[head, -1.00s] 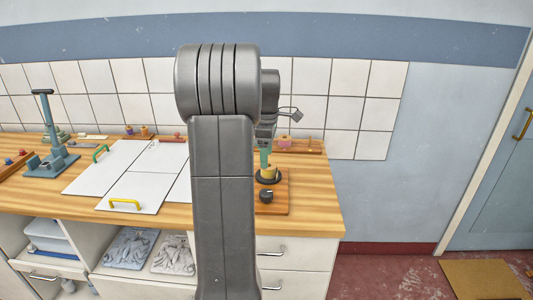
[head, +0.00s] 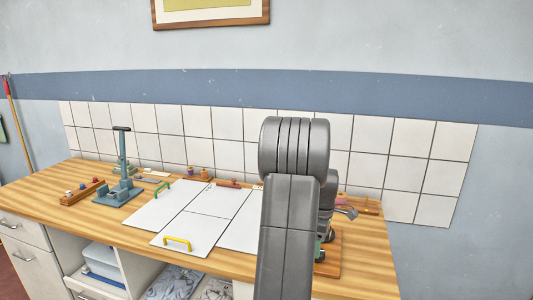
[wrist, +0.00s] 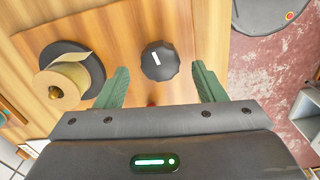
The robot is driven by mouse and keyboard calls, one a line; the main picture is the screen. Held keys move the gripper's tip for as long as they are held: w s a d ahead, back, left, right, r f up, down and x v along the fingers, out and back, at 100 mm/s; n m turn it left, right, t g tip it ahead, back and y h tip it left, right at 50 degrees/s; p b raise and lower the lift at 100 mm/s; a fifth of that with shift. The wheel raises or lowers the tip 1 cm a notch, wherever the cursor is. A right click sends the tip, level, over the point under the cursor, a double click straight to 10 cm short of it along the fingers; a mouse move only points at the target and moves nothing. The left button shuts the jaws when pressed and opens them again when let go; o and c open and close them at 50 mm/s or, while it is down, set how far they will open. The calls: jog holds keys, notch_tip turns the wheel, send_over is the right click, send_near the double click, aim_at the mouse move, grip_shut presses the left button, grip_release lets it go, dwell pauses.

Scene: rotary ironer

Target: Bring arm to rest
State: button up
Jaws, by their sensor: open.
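My gripper (wrist: 160,66) is open and empty in the wrist view, its two green fingers apart. A dark round knob (wrist: 160,60) with a white mark shows between and beyond the fingertips, on a wooden board (wrist: 125,30). I cannot tell how far the fingers are above it. A yellow-brown roll (wrist: 62,82) on a dark disc stands left of the fingers. In the head view my arm rises in front of the bench and hides most of the gripper and the board.
A blue-grey lever stand (head: 121,170) and a wooden rack with small knobs (head: 83,192) stand at left. Red floor (wrist: 270,60) lies beyond the bench edge.

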jog(key=shift+f, duration=1.3)
jog(key=shift+r, duration=0.1)
notch_tip(320, 180, up, 14)
notch_tip(320, 180, down, 14)
jog(key=shift+f, duration=0.1)
jog(key=m, duration=0.4)
jog(key=shift+m+p, duration=0.3)
jog(key=shift+m, duration=0.1)
jog(key=m, duration=0.5)
jog(key=shift+p, duration=0.4)
jog(key=m+p, duration=0.1)
jog(key=m, duration=0.4)
jog(key=m+p, duration=0.1)
jog(key=m, duration=0.3)
jog(key=shift+a+m, duration=0.1)
jog(key=shift+m, duration=0.3)
